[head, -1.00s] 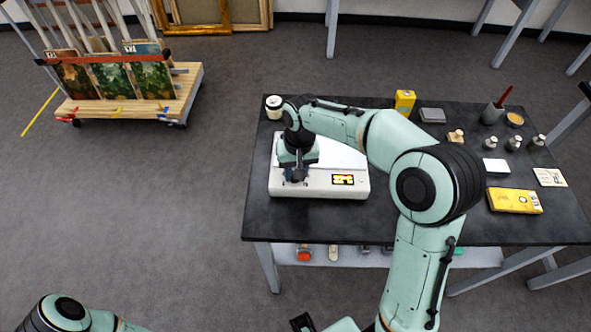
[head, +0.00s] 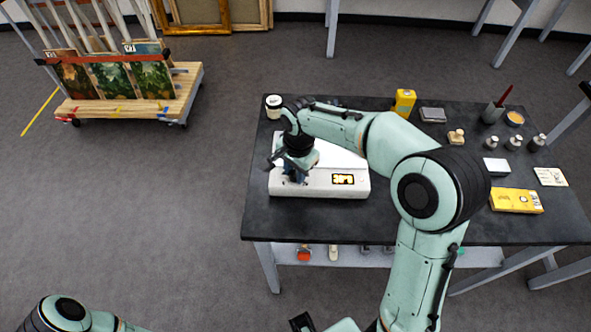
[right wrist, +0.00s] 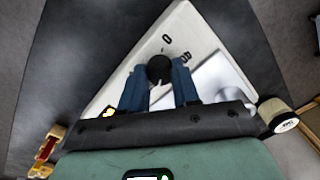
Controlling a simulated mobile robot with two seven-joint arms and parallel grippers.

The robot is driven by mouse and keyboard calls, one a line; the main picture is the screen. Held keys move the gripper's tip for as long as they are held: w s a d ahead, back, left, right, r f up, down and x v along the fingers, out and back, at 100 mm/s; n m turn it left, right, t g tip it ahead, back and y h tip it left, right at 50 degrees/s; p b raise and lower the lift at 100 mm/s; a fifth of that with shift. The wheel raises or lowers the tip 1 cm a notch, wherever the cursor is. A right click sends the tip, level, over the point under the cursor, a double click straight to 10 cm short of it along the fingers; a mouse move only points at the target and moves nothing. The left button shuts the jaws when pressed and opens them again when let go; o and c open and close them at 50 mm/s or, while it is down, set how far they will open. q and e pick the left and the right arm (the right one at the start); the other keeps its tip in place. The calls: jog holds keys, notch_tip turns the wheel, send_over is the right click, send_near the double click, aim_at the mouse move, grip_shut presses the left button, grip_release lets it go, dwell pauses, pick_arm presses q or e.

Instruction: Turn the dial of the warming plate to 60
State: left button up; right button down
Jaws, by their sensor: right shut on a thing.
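The warming plate (head: 318,190) is a white box near the left front of the black table. Its lit display (head: 343,179) is on the front face; its figures are too small to read surely. The black dial (right wrist: 159,69) shows in the right wrist view on the plate's white front, with dark printed marks beside it and a pale pointer line. My right gripper (head: 293,177) is at the left of that front, its blue fingers closed on either side of the dial, as the right wrist view (right wrist: 160,82) shows. In the head view it hides the dial.
The black table (head: 400,225) also holds a white-lidded jar (head: 273,104) behind the plate, a yellow box (head: 404,101), a yellow packet (head: 516,201) and several small metal weights at the right. A wooden cart (head: 140,103) with pictures stands at far left.

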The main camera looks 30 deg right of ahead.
jog(key=shift+m, duration=0.6)
jog(key=c, duration=0.8)
grip_release()
jog(key=shift+r, duration=0.15)
pick_arm(q)
jog(key=shift+w+r+p, duration=0.3)
jog(key=shift+r+p, duration=0.15)
jog(key=shift+r, duration=0.1)
jog(key=shift+w+r+p, duration=0.3)
jog(key=shift+r+p, duration=0.1)
jog(key=shift+r, duration=0.1)
pick_arm(e)
jog(key=r, duration=1.3)
jog(key=shift+s+d, duration=0.1)
jog(key=shift+s, duration=0.3)
